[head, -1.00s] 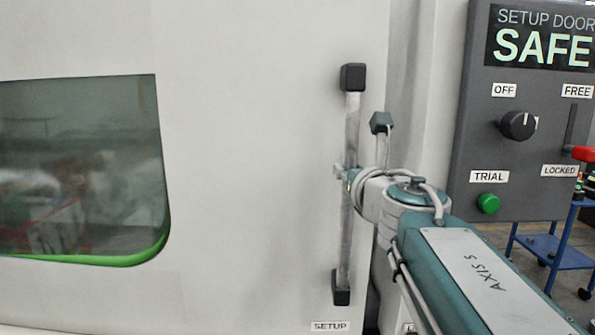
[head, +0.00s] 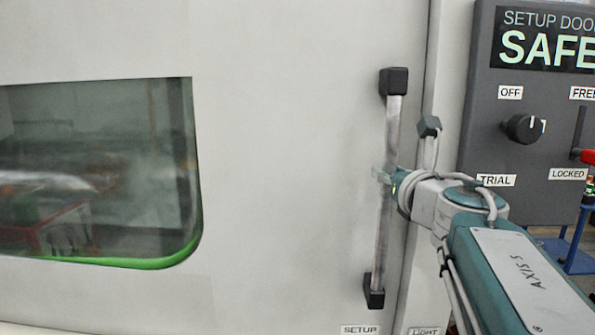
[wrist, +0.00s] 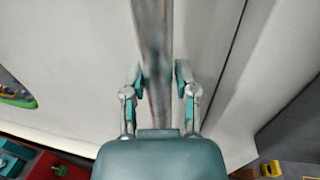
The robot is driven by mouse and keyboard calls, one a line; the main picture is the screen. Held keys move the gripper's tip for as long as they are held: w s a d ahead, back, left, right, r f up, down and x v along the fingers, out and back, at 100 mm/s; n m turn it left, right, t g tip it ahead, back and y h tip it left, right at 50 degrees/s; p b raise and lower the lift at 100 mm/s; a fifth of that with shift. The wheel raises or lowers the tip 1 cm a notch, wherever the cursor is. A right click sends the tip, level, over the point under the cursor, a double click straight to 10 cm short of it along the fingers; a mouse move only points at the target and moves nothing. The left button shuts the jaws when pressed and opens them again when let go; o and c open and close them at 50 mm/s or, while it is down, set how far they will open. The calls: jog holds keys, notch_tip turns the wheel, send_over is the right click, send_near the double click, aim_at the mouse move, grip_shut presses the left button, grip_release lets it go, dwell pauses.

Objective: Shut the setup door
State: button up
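The setup door (head: 290,150) is a large pale panel with a dark window (head: 95,170). Its long upright bar handle (head: 381,245) has black end blocks and stands near the door's right edge, above a SETUP label (head: 360,329). My gripper (head: 387,177) is at the handle's mid-height, reaching in from the right. The lower part of the handle is hidden behind the gripper body there.
A second handle (head: 429,127) stands just right, partly hidden by my arm, above a LIGHT label (head: 424,330). A dark control panel (head: 535,160) at right reads SETUP DOOR SAFE, with a black knob (head: 523,128) and red-tipped lever (head: 587,156). A blue cart (head: 580,262) stands behind.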

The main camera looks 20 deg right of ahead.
aim_at(400, 114)
jog(key=shift+o, duration=1)
jog(key=shift+d, duration=0.2)
jog(key=shift+r, duration=0.6)
notch_tip(400, 114, up, 9)
jog(key=shift+f, duration=0.2)
